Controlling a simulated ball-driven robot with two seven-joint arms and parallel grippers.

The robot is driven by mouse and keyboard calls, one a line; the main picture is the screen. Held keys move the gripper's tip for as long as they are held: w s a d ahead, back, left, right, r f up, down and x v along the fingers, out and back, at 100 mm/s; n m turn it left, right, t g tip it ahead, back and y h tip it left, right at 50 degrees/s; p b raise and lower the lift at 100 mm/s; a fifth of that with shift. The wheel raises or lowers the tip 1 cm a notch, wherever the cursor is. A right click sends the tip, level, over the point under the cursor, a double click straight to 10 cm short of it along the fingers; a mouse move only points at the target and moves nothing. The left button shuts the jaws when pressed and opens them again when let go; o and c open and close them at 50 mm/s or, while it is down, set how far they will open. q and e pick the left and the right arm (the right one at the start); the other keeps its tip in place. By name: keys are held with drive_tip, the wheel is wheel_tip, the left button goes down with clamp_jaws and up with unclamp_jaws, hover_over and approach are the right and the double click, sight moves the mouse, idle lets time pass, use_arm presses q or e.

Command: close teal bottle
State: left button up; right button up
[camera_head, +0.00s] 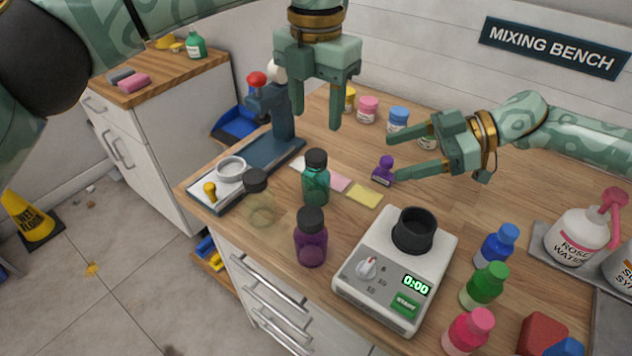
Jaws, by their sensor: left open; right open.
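The teal bottle (316,181) stands upright on the wooden counter, left of the middle. A dark cap (315,159) sits on its neck; whether it is tight cannot be told. My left gripper (317,118) hangs above and behind the bottle, fingers pointing down, open and empty, apart from it. My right gripper (391,154) is to the right of the bottle, fingers pointing left, open. Its lower fingertip is close to a small purple stamp-like object (383,170); whether they touch cannot be told.
A clear yellowish bottle (258,202) and a purple bottle (311,245) stand in front. A blue press (272,118) is behind left. A white timer device (394,268) is front right. Pink (338,181) and yellow (364,195) notes lie beside the teal bottle. Several coloured bottles line the right.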

sight(317, 179)
use_arm(q)
drive_tip(key=shift+w+f, duration=0.1)
drive_tip(key=shift+w, duration=0.05)
use_arm(e)
drive_tip(key=x, duration=1.6)
drive_tip(key=shift+w+a+f, duration=0.1)
drive_tip(key=shift+a+f, duration=0.05)
drive_tip(key=shift+f, duration=0.1)
